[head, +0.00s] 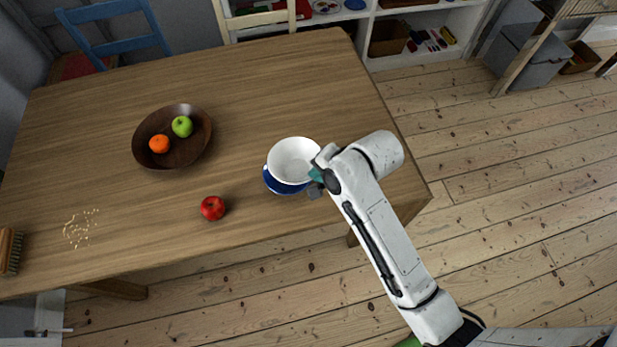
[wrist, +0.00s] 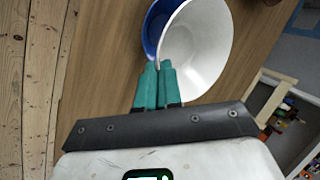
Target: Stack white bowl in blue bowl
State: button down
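The white bowl (head: 292,157) is over the blue bowl (head: 279,187) near the table's right front part. In the head view it hides most of the blue bowl, whose rim shows below it. In the wrist view, the white bowl (wrist: 203,48) is offset to the right of the blue bowl (wrist: 153,22). My gripper (head: 315,178) is at the white bowl's near right rim. In the wrist view its green fingers (wrist: 158,68) are closed together on that rim. I cannot tell whether the white bowl touches the blue bowl.
On the wooden table (head: 90,140), a red apple (head: 212,208) lies left of the bowls. A brown bowl (head: 190,154) holds an orange (head: 159,144) and a green apple (head: 182,126). A brush (head: 10,251) and crumbs (head: 80,228) are at the left. The table's back right is clear.

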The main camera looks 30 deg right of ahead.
aim_at(302, 177)
jog(key=x, duration=0.3)
jog(key=shift+w+a+f, duration=0.2)
jog(key=shift+w+a, duration=0.15)
jog(key=shift+f+p, duration=0.45)
jog(key=shift+f, duration=1.1)
jog(key=shift+f, duration=0.2)
jog(key=c, duration=1.3)
grip_release()
jog(key=shift+c, duration=0.2)
jog(key=shift+r, duration=0.1)
jog(key=shift+r, duration=0.2)
jog(key=v, duration=1.1)
jog(key=shift+s+r, duration=0.15)
jog(key=shift+r, duration=0.15)
